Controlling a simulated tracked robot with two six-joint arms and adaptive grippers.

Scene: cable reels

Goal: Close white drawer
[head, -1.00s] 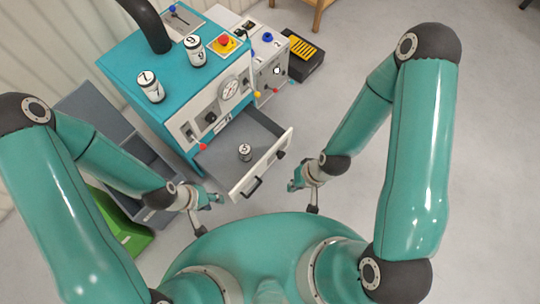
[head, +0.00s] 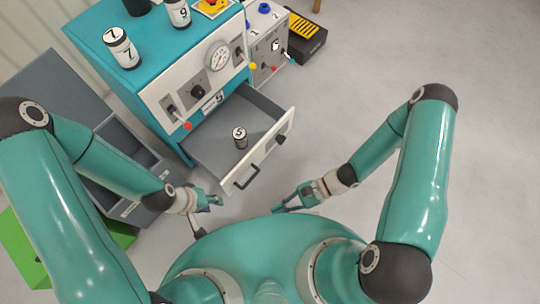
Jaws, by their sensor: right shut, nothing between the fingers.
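The white-fronted drawer (head: 258,159) stands pulled out of the teal cabinet (head: 130,83). It has a dark handle (head: 246,178) on its front, and a small reel marked 5 (head: 239,137) stands upright inside. My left gripper (head: 216,201) is just left of and below the drawer's front left corner, apart from the handle; its finger gap is too small to make out. My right gripper (head: 276,210) is shut and empty, below and right of the handle, apart from the drawer front.
Reels marked 7 (head: 122,49) and 9 (head: 179,13) stand on the cabinet top. A grey open bin (head: 75,90) is at left, with a green box (head: 22,250) near it. A black and yellow case (head: 305,36) is at the back. The floor at right is clear.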

